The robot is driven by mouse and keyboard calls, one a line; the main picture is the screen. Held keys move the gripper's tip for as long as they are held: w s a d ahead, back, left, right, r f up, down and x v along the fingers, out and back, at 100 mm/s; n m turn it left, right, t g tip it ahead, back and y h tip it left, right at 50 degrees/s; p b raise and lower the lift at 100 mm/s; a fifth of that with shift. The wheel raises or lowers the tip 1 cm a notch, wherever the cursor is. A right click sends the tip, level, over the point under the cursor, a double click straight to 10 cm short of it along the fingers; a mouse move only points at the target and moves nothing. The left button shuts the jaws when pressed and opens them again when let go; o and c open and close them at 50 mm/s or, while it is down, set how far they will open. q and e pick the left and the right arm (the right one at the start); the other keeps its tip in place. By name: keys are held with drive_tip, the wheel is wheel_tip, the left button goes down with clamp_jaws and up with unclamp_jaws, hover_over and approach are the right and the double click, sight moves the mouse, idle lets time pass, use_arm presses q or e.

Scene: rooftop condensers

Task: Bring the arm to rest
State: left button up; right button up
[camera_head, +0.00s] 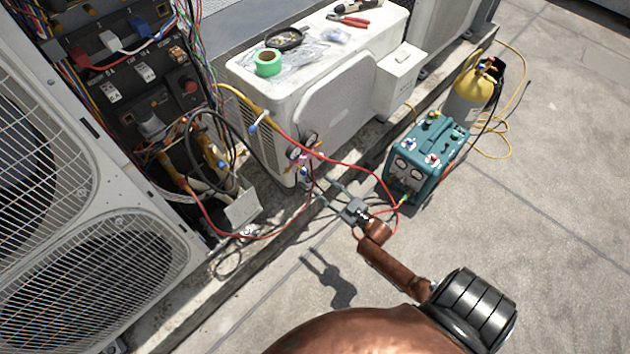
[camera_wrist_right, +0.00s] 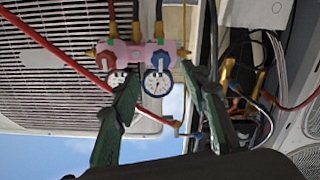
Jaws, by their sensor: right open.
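My right arm (camera_head: 393,264), copper-brown, comes in from the bottom right of the head view and reaches out over the concrete toward the white condenser unit. Its gripper (camera_head: 328,194) is open and empty, its fingers spread toward the pink gauge manifold (camera_head: 303,152). In the right wrist view the two dark green fingers (camera_wrist_right: 160,76) stand apart. The manifold (camera_wrist_right: 138,52), with two round dials and red and blue knobs, appears beyond them and overlaps them in the picture. No contact is clear. My left gripper is out of view.
Red hoses (camera_head: 352,164) loop close around the right gripper. A teal recovery machine (camera_head: 432,150) and a yellow-topped cylinder (camera_head: 468,92) stand to its right. An open electrical panel (camera_head: 130,75) and large fan grilles (camera_head: 85,285) are at left. Concrete (camera_head: 560,230) at right is clear.

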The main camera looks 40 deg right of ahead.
drive_tip(key=shift+s, duration=0.85)
